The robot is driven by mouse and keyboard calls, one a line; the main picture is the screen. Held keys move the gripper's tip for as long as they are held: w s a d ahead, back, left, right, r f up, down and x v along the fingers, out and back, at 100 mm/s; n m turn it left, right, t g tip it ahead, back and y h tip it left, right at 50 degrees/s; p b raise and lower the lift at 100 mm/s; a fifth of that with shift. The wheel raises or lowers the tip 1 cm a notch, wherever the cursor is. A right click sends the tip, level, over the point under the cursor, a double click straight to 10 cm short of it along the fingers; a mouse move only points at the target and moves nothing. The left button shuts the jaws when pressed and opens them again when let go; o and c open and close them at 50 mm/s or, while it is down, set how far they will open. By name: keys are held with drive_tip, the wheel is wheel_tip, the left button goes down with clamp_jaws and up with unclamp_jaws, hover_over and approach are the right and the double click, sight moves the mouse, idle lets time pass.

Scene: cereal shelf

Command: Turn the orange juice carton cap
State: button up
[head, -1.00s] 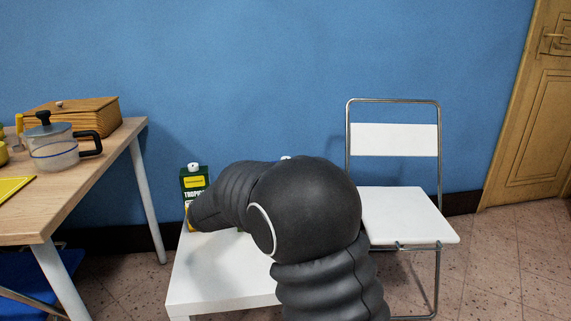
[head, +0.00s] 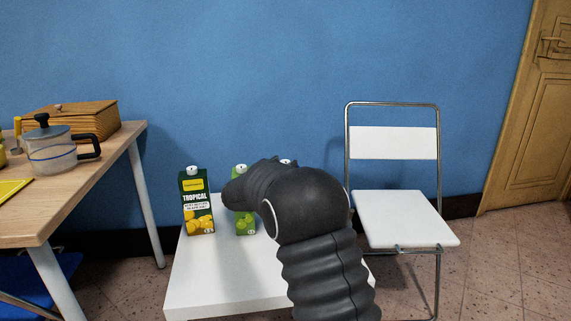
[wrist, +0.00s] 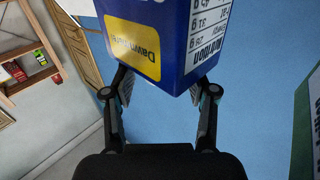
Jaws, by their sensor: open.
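In the wrist view a blue carton (wrist: 150,35) with a yellow label fills the top middle, its print upside down. My gripper (wrist: 161,86) is open, with one finger on each side of the carton's near end; I cannot tell whether they touch it. In the head view my arm hides my gripper. A dark green carton marked TROPICAL (head: 197,200) with a white cap stands upright on the white table. A lighter green carton (head: 246,222) is partly behind my arm. A third white cap (head: 286,161) shows above my arm. No orange juice label is readable.
The white table (head: 205,285) has bare space in front of the cartons. A wooden table (head: 105,180) with a pot (head: 52,153) is at left, a white folding chair (head: 405,215) at right. A green carton (wrist: 305,125) edges into the wrist view's right.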

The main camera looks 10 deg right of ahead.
drive_tip(key=shift+w+d, duration=0.45)
clamp_jaws()
